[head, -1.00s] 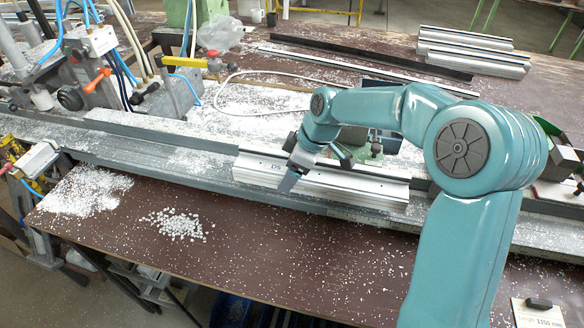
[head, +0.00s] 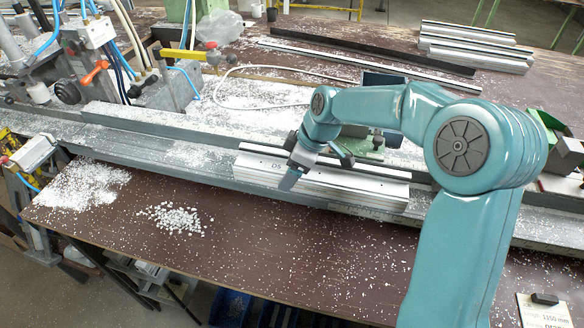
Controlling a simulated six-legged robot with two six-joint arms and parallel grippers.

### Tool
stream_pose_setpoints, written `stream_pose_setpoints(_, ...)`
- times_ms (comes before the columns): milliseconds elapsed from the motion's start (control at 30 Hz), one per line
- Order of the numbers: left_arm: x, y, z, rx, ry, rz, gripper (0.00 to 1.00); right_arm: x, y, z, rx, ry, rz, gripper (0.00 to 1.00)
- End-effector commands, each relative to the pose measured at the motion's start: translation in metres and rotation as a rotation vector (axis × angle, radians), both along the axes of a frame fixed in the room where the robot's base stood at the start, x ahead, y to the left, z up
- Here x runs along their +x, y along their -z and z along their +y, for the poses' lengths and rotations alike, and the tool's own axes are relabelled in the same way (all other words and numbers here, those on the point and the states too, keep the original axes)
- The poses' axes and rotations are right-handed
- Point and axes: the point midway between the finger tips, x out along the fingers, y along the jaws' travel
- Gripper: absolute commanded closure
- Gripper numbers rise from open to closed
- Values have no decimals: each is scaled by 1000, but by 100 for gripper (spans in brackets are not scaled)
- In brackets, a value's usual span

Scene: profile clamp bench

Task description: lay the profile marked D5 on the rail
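The silver profile marked D5 (head: 372,190) lies lengthwise along the long grey rail (head: 160,157), right of the picture's middle, with its label near its left end. It looks parallel to the rail; whether its underside rests fully on it cannot be told. My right gripper (head: 312,168) is over the left half of the profile, one finger low against or just before its front face, the other toward the back. Whether the fingers press on the profile cannot be told. My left gripper is not in view.
Several silver profiles (head: 475,45) lie at the back right. A long dark bar (head: 370,50) and a thin light strip (head: 360,65) lie behind the rail. White chips (head: 175,220) litter the brown table (head: 250,250). A clamp with an orange lever (head: 95,72) stands at the left.

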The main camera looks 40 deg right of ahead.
Motion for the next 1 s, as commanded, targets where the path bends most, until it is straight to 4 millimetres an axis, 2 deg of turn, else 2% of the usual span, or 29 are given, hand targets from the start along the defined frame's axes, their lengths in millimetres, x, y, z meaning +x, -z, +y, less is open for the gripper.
stream_pose_setpoints(33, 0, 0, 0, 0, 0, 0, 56, 0, -1, 0, -1, 1, -2, 5)
stream_pose_setpoints(67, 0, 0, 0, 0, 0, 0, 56, 0, -1, 0, -1, 1, -2, 0)
stream_pose_setpoints(500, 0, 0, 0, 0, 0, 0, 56, 0, -1, -1, -1, 1, -3, 0)
stream_pose_setpoints(633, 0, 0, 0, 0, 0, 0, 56, -1, -9, -3, -2, 2, -5, 0)
stream_pose_setpoints(767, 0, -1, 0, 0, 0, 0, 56, -8, -32, -10, -4, 4, -10, 0)
stream_pose_setpoints(1000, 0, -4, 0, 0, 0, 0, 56, -27, -92, -25, -3, 3, -8, 0)
